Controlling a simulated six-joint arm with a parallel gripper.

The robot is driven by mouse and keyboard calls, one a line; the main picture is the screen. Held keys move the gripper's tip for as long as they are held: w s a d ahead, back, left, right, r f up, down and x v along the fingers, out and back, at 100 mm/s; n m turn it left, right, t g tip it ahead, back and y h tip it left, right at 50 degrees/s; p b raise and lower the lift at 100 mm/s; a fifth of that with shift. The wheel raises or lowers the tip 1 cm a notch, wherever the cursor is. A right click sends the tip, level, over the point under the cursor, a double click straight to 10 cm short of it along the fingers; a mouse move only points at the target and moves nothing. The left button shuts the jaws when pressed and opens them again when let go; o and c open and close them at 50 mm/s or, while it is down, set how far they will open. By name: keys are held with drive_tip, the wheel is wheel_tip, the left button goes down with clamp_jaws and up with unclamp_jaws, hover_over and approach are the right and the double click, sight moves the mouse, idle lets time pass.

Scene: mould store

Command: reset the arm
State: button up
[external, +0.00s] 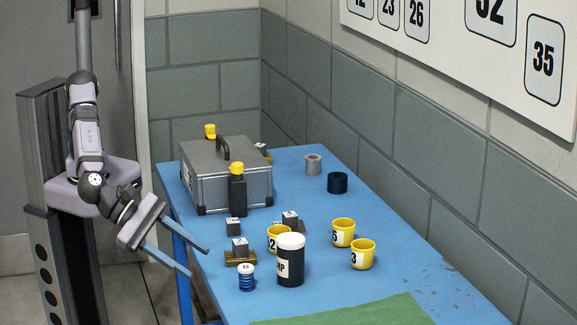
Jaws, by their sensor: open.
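My gripper (190,262) hangs at the left edge of the blue table (330,291), its two blue fingers spread apart with nothing between them. The upper finger reaches over the table edge, and the lower one is to the left of it. My arm is bent down from the left side of the picture. The fingers look apart from the small blocks to their right.
Near the gripper are a metal block on a brass base (240,257), a blue ribbed cylinder (247,281) and a black jar with white lid (291,268). Yellow cups (363,259) stand right. A grey case (222,176) stands behind. A green mat (350,313) lies in front.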

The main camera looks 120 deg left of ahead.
drive_tip(key=s+d+f+m+g+h, duration=0.2)
drive_tip(key=s+d+f+m+h, duration=0.3)
drive_tip(key=m, duration=0.5)
drive_tip(key=s+d+f+m+g+h, duration=0.25)
drive_tip(key=s+d+f+m, duration=0.2)
drive_tip(key=d+m, duration=0.4)
drive_tip(key=s+a+f+m+g+y, duration=0.1)
drive_tip(key=s+a+f+m+g, duration=0.2)
drive_tip(key=s+a+m, duration=0.35)
drive_tip(key=s+a+f+m+g, duration=0.4)
drive_tip(key=s+m, duration=0.4)
drive_tip(key=s, duration=0.3)
drive_tip(key=s+a+r+m+g+y, duration=0.15)
drive_tip(key=s+a, duration=0.25)
drive_tip(key=a, duration=0.8)
drive_tip(key=s+a+r+m+y, duration=0.2)
drive_tip(key=s+a+y, duration=0.15)
drive_tip(key=a, duration=0.85)
drive_tip(key=w+a+r+n+t+h, duration=0.25)
drive_tip(key=a+r+n, duration=0.25)
drive_tip(key=a, duration=0.3)
wheel_tip(320, 180, up, 12)
drive_tip(key=y+p, duration=0.1)
drive_tip(key=p, duration=1.2)
drive_tip(key=shift+d+r+g, duration=0.2)
drive_tip(key=shift+d+g, duration=0.1)
drive_tip(key=shift+g, duration=0.05)
